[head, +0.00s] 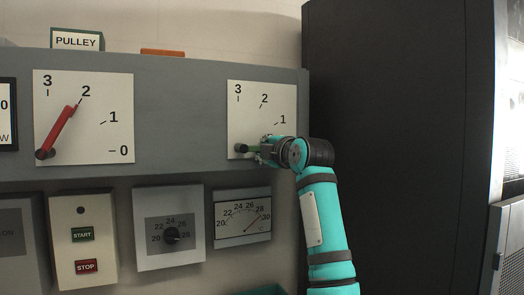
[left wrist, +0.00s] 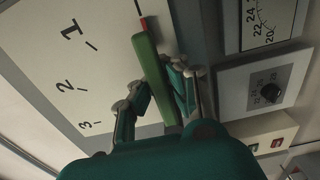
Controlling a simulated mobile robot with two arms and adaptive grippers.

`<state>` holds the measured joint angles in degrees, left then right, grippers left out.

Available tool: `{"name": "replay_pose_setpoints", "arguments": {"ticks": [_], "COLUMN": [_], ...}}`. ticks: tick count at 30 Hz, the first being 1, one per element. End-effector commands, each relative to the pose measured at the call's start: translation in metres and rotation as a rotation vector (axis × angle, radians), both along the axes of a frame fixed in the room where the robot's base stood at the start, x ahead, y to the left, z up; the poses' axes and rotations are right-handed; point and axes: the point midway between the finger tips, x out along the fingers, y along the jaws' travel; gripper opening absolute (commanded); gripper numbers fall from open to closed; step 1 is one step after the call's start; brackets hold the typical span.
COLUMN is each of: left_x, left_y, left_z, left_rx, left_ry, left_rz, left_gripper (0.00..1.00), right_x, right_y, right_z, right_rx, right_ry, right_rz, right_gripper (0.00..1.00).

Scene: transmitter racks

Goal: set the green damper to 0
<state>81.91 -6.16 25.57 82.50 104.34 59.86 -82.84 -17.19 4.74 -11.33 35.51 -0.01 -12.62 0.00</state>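The green damper (head: 251,149) is a lever on the right white dial plate (head: 242,115) in the head view. It lies nearly level and points right, below the 1. In the left wrist view the green lever (left wrist: 149,62) runs up the picture, and its red-tipped end lines up with a short black mark. My left gripper (head: 264,150) is at the lever, with its fingers (left wrist: 157,88) on either side of it and seemingly closed against it. The 0 is hidden behind my gripper in the head view. My right gripper is not in view.
A red lever (head: 60,130) on the left dial (head: 110,140) points near 2. Below the grey panel are a start/stop box (head: 84,250), a knob box (head: 171,237) and a gauge (head: 243,216). A dark cabinet (head: 400,90) stands close on the right.

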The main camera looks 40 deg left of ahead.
Motion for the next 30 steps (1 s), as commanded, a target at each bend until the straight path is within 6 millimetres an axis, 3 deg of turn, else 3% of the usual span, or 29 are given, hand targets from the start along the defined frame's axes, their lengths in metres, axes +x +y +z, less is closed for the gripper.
{"name": "replay_pose_setpoints", "arguments": {"ticks": [1,5,14,23,30], "left_x": [0.003,0.003,0.002,0.0,-0.01], "left_y": [-0.002,-0.002,-0.001,-0.002,-0.033], "left_z": [-0.009,-0.009,-0.007,-0.004,-0.004], "left_rx": [-0.015,-0.015,-0.012,-0.008,-0.008], "left_ry": [0.015,0.015,0.011,0.007,0.005], "left_rz": [-0.003,-0.003,-0.002,0.0,-0.004], "left_gripper": [0.0,0.0,0.37,0.38,0.38], "right_x": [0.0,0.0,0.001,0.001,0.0], "right_y": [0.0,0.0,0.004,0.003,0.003], "right_z": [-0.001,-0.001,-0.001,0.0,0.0], "right_rx": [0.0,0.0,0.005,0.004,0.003], "right_ry": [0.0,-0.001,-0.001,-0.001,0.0], "right_rz": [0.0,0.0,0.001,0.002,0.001], "right_gripper": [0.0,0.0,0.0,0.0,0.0]}}
